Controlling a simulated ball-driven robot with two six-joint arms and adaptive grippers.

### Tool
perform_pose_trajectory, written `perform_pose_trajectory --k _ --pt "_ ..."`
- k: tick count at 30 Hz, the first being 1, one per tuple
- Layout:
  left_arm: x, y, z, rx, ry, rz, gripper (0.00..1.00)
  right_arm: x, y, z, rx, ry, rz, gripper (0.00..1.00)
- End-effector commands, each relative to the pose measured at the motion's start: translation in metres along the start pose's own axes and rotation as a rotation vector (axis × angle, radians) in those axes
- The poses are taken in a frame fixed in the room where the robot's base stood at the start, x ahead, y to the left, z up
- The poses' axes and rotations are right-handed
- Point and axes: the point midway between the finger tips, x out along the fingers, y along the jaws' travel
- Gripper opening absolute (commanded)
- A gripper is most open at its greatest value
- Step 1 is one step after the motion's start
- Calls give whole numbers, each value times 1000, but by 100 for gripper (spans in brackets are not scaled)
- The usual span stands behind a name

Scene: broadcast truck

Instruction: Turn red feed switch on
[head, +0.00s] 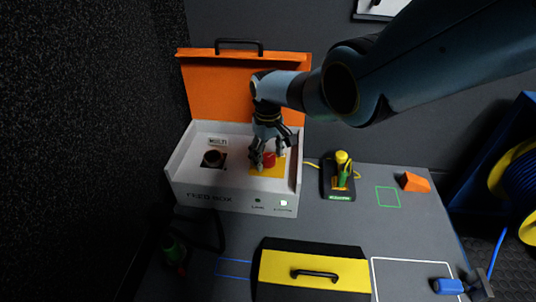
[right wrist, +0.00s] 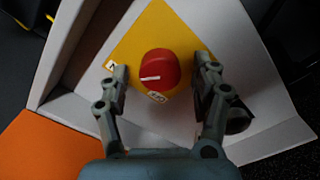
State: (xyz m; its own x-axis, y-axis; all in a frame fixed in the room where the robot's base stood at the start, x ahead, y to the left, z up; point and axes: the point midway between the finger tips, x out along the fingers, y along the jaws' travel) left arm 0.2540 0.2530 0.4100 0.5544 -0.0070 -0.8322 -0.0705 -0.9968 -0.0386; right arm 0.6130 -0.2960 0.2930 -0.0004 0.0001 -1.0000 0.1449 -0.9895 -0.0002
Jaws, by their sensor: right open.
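The red feed switch (right wrist: 158,68) is a round red knob with a white line on a yellow plate (right wrist: 130,42). In the head view the knob (head: 269,159) sits at the right inside the open white feed box (head: 235,204). My right gripper (right wrist: 162,78) is open, with one finger on each side of the knob and gaps showing between. In the head view my right gripper (head: 268,157) reaches down into the box and partly hides the knob and plate. In the wrist view the white line points left. My left gripper is not in view.
The orange lid (head: 225,85) stands open behind the box. A black knob (head: 213,157) sits at the box's left. On the table are a black stand with a yellow and green tool (head: 341,175), an orange block (head: 414,182) and a yellow-topped case (head: 314,270). A dark wall is at left.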

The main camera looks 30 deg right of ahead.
Motion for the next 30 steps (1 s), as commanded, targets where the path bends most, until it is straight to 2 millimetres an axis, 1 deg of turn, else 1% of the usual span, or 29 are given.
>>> perform_pose_trajectory --k 6,11,14,24,27,30 --pt "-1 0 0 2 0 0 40 -2 0 0 0 0 0 65" --pt "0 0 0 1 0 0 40 -14 1 -1 0 3 1 65" --pt "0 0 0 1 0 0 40 -27 1 -1 0 4 1 65" --pt "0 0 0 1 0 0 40 -96 0 0 -1 3 1 65" --pt "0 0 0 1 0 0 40 -109 0 0 0 1 1 65" --pt "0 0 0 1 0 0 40 -117 0 0 0 0 0 65"
